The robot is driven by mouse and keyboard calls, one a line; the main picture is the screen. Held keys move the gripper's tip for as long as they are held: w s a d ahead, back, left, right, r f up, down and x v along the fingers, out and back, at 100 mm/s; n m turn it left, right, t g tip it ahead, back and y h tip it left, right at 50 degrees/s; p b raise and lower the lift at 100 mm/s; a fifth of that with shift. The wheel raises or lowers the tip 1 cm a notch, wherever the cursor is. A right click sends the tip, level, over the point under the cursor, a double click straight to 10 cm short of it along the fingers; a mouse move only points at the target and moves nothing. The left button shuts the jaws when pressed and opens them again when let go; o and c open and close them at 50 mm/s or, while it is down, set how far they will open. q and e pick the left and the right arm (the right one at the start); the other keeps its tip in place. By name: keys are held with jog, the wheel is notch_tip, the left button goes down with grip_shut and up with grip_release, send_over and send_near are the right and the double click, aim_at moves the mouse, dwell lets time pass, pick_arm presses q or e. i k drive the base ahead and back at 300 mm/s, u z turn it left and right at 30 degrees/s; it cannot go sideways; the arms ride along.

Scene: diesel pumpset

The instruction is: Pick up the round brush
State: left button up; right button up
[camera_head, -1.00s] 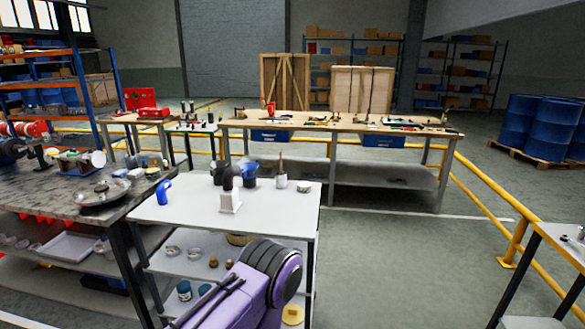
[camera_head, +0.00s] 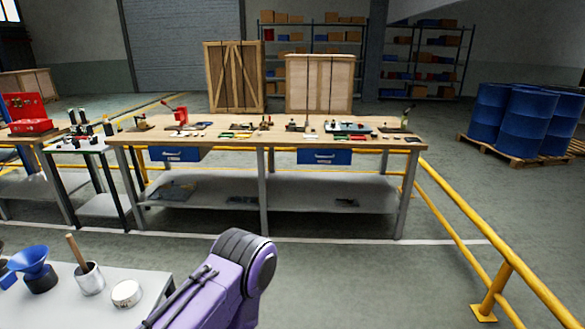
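A wooden handle (camera_head: 76,252) stands tilted in a light metal cup (camera_head: 90,281) on the white-topped bench at the lower left; its lower end is hidden in the cup, so I cannot tell whether it is the round brush. No other thing in view is clearly a round brush. Tools on the long workbench are too small to tell apart. Neither of my grippers is in view; only a purple link of one of my arms shows at the bottom centre.
A blue funnel-like piece (camera_head: 34,264) and a small round tin (camera_head: 126,293) stand near the cup. The long wooden workbench (camera_head: 230,139) with blue drawers is ahead. A yellow railing (camera_head: 470,236) runs along the right. Blue barrels (camera_head: 527,125) stand behind it. Grey floor lies between.

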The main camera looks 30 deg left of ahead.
aim_at(69, 236)
jog(key=i, duration=1.8)
jog(key=u, duration=4.25)
